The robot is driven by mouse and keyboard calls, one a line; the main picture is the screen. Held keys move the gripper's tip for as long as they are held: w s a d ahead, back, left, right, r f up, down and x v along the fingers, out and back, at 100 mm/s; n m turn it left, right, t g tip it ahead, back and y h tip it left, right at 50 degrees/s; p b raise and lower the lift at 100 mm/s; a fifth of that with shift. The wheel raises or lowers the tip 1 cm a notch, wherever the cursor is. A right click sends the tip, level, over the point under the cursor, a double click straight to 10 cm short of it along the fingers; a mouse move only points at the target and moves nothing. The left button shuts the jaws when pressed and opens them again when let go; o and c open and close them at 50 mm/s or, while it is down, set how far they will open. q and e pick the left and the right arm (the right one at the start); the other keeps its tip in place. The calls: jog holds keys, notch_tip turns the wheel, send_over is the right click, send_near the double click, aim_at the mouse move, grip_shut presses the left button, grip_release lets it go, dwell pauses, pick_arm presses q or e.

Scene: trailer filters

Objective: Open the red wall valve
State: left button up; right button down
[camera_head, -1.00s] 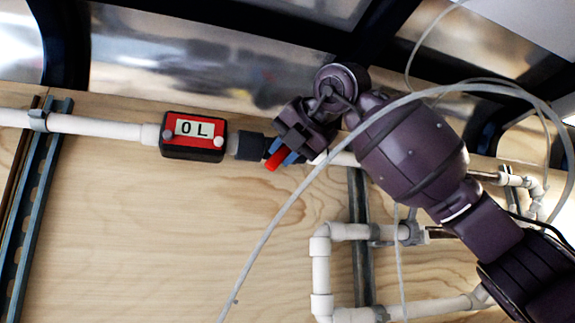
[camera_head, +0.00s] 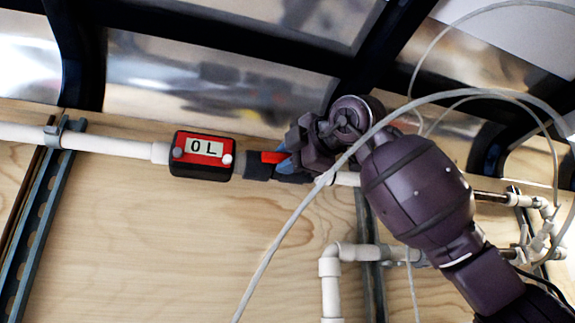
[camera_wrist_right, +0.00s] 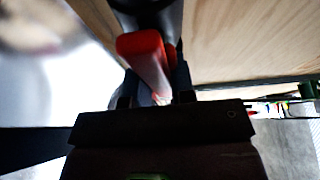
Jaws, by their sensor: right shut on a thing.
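The red valve handle (camera_head: 271,157) is on the white wall pipe, just right of a red and black meter (camera_head: 203,156) that reads "0 L". The handle now lies roughly along the pipe, over the dark valve body (camera_head: 257,171). My right gripper (camera_head: 284,163), with blue fingertips, is shut on the handle; its red end sticks out to the left. In the right wrist view the red handle (camera_wrist_right: 146,60) comes out from between the fingers, close to the camera. The fingertips are partly hidden there. My left gripper is not in view.
The white pipe (camera_head: 110,145) runs along the wooden wall (camera_head: 130,240). A thin pale hose (camera_head: 290,225) loops in front of the arm.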

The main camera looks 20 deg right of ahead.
jog(key=shift+r+m, duration=0.1)
jog(key=shift+m, duration=0.3)
jog(key=c, duration=1)
grip_release()
jog(key=shift+o, duration=0.2)
jog(key=b+v, duration=0.1)
jog(key=v, duration=1)
jog(key=shift+w, duration=0.1)
